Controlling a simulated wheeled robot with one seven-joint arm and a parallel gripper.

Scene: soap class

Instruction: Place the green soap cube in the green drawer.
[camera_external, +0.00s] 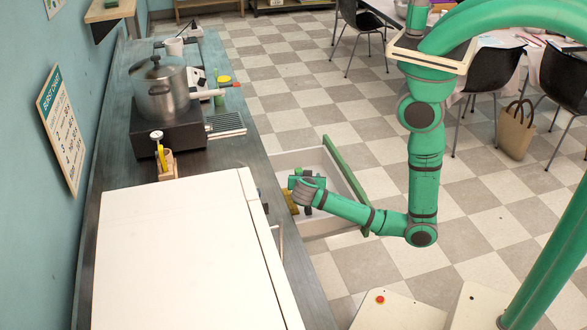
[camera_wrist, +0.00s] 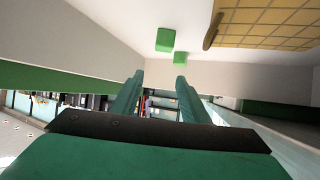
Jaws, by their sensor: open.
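The green-fronted drawer (camera_external: 343,170) is pulled out from the counter, and its pale inside shows. My gripper (camera_external: 300,186) is over the drawer near the counter edge. In the wrist view my gripper (camera_wrist: 160,78) has its two fingers apart with nothing visible between them. Beyond the fingertips, two small green blocks show against a pale surface: a larger green cube (camera_wrist: 165,40) and a smaller green block (camera_wrist: 180,58). They are apart from the fingers; which is the soap cube I cannot tell. My gripper hides part of the drawer inside in the external view.
A tan gridded object (camera_wrist: 265,25) is at the wrist view's upper right. On the counter (camera_external: 228,152) stand a pot (camera_external: 160,92) on a black stove (camera_external: 165,130) and a large white box (camera_external: 180,250). Open tiled floor (camera_external: 300,85) lies beyond the drawer.

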